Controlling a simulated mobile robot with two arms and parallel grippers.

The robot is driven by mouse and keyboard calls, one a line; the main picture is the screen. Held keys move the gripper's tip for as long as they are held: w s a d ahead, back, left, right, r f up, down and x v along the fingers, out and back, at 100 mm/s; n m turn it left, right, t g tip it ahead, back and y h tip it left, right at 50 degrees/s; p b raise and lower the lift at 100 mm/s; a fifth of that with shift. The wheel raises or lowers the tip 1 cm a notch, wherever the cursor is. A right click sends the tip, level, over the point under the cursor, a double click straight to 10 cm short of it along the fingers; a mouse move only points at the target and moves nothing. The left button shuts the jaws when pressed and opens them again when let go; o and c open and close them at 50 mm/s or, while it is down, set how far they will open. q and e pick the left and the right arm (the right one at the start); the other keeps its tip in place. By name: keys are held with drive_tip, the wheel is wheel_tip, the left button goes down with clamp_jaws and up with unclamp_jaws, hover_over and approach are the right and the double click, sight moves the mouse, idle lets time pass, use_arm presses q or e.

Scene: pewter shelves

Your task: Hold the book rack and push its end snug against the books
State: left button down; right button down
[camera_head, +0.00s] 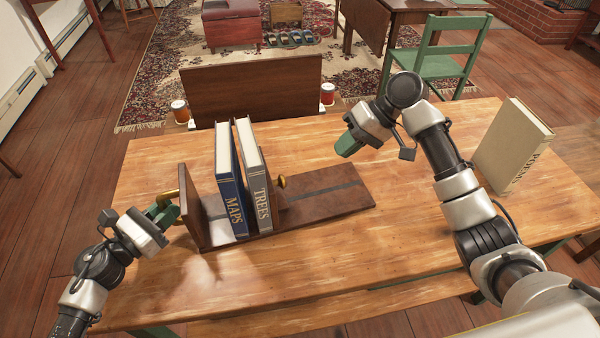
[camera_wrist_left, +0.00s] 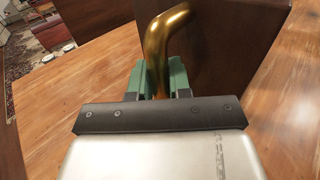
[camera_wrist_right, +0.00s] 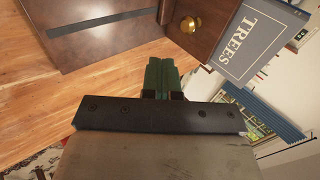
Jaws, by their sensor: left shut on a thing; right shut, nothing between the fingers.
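The dark wooden book rack (camera_head: 335,196) lies on the table, with a fixed end panel (camera_head: 192,205) at its left. A blue book, MAPS (camera_head: 231,190), and a grey book, TREES (camera_head: 259,195), stand upright on it. The sliding end with a brass knob (camera_head: 281,181) is right of TREES, mostly hidden by it; it also shows in the right wrist view (camera_wrist_right: 178,38). I cannot tell whether it touches the book. My left gripper (camera_head: 163,212) is shut on the brass handle (camera_wrist_left: 166,38) of the fixed end. My right gripper (camera_head: 347,148) is shut and empty, raised beyond the rack's right part.
A cream book, POEMS (camera_head: 515,150), stands at the table's right. The wooden table (camera_head: 400,245) is clear in front of the rack and between rack and cream book. A wooden panel (camera_head: 250,90), a green chair (camera_head: 440,55) and a patterned rug are behind the table.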

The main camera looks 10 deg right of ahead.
sight(280, 178)
drive_tip(key=shift+g+y, duration=0.5)
drive_tip(key=x, duration=0.6)
drive_tip(key=w+x, duration=0.1)
drive_tip(key=x, duration=0.2)
drive_tip(key=shift+s+a+f, duration=0.1)
drive_tip(key=shift+s+f, duration=0.05)
drive_tip(key=shift+f, duration=0.15)
drive_tip(key=a, duration=0.3)
drive_tip(key=shift+s+a, duration=0.1)
drive_tip(key=shift+s, duration=0.05)
drive_tip(key=shift+a, duration=0.3)
drive_tip(key=a, duration=0.4)
drive_tip(key=shift+s+a, duration=0.3)
drive_tip(key=shift+d, duration=0.1)
